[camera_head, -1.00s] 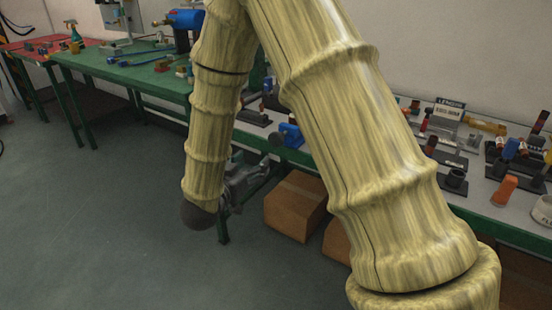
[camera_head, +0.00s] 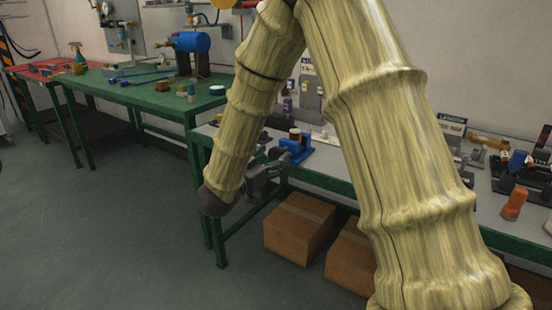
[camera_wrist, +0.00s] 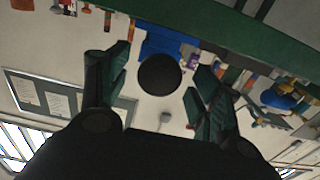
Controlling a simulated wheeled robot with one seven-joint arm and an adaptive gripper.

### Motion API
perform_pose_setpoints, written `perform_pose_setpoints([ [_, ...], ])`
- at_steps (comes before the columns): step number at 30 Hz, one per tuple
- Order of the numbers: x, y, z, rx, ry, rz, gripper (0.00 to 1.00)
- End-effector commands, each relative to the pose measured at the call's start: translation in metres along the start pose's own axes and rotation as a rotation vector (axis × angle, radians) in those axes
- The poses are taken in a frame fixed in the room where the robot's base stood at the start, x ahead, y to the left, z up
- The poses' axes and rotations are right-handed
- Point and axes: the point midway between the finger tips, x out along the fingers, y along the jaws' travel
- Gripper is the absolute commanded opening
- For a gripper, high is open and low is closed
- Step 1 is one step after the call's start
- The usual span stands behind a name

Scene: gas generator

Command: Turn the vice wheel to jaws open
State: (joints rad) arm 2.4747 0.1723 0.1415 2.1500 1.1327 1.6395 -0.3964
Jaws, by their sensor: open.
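The blue vice (camera_head: 297,146) stands at the near left edge of the grey-topped bench in the head view. Its blue body also shows in the wrist view (camera_wrist: 162,43), near the top centre. A dark round disc (camera_wrist: 159,74), apparently the vice wheel, lies in front of the blue body there. My gripper (camera_head: 278,168) is just to the left of and below the vice in the head view. In the wrist view my gripper (camera_wrist: 158,88) is open, with one finger on each side of the disc. I cannot tell whether either finger touches it. The vice jaws are not clear.
The grey-topped bench (camera_head: 332,180) with a green frame runs to the right, carrying several small parts. Cardboard boxes (camera_head: 298,228) stand beneath it. A green table (camera_head: 150,98) with a blue machine (camera_head: 190,42) stands behind at left. The floor (camera_head: 120,230) at left is clear.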

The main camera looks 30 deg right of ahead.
Motion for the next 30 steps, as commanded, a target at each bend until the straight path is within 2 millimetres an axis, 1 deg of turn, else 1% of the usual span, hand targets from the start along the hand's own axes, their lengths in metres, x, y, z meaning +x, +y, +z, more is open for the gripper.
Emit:
perform_pose_setpoints([
  [1, 0.006, 0.000, 0.001, 0.002, -0.001, 0.001, 0.65],
  [3, 0.013, 0.000, 0.001, 0.002, -0.002, 0.002, 0.65],
  [6, 0.019, 0.000, 0.000, 0.001, -0.001, 0.000, 0.65],
  [10, 0.022, 0.000, 0.000, 0.000, 0.000, -0.001, 0.65],
  [17, 0.022, 0.000, 0.000, 0.000, 0.000, -0.001, 0.65],
  [20, 0.022, 0.000, 0.000, 0.000, 0.000, -0.001, 0.48],
  [24, 0.022, 0.000, 0.000, 0.000, 0.000, 0.000, 0.23],
  [25, 0.022, 0.000, 0.000, 0.000, 0.000, 0.000, 0.19],
  [30, 0.022, 0.000, 0.000, -0.003, 0.000, 0.000, 0.19],
])
